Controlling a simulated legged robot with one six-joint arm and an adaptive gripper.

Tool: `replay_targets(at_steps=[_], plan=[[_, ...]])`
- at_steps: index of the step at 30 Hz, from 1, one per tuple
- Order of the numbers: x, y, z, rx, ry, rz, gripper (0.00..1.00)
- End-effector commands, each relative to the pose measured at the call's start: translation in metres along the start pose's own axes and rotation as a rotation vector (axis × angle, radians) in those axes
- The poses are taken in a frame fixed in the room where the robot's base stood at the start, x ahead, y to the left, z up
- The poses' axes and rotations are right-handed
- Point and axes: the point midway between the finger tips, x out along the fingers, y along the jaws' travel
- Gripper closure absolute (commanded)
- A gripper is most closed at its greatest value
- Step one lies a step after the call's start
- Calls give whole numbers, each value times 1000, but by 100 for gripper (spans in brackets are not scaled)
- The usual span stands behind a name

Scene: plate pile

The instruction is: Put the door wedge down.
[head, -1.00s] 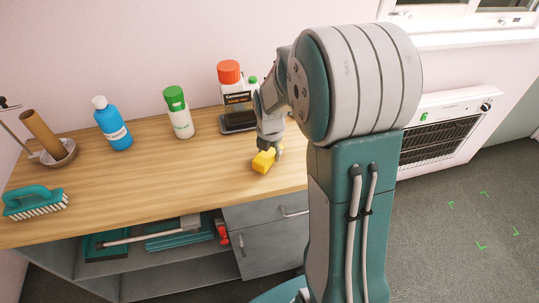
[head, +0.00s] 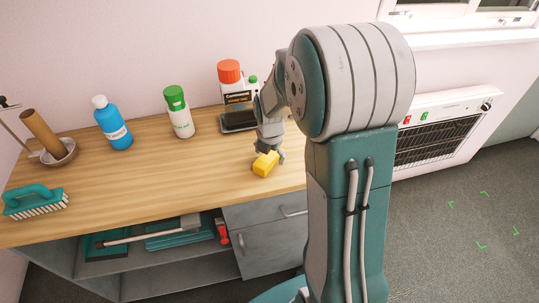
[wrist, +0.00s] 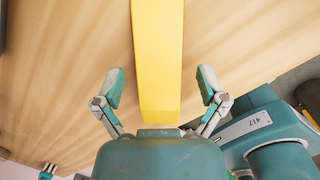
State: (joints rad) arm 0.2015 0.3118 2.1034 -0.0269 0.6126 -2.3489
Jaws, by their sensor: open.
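The yellow door wedge (head: 265,164) lies on the wooden counter, near its front right part. It also shows in the wrist view (wrist: 158,62), running lengthwise between the fingers. My gripper (head: 269,153) is just above the wedge. In the wrist view my gripper (wrist: 162,88) is open, with a clear gap between each finger and the wedge's sides. The far end of the wedge is cut off by the top of the wrist view.
On the wooden counter (head: 150,190) stand a blue bottle (head: 113,126), a green-capped bottle (head: 180,117) and an orange-capped container (head: 229,75). A brush (head: 35,202) lies at the left. A heater (head: 445,128) is on the right wall. The counter's middle is clear.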

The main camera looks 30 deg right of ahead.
Motion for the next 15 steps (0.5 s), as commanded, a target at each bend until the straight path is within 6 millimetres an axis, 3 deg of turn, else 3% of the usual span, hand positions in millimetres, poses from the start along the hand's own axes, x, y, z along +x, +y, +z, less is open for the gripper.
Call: replay_targets(at_steps=[15], plan=[[-98,0,0,0,-3,4,9]])
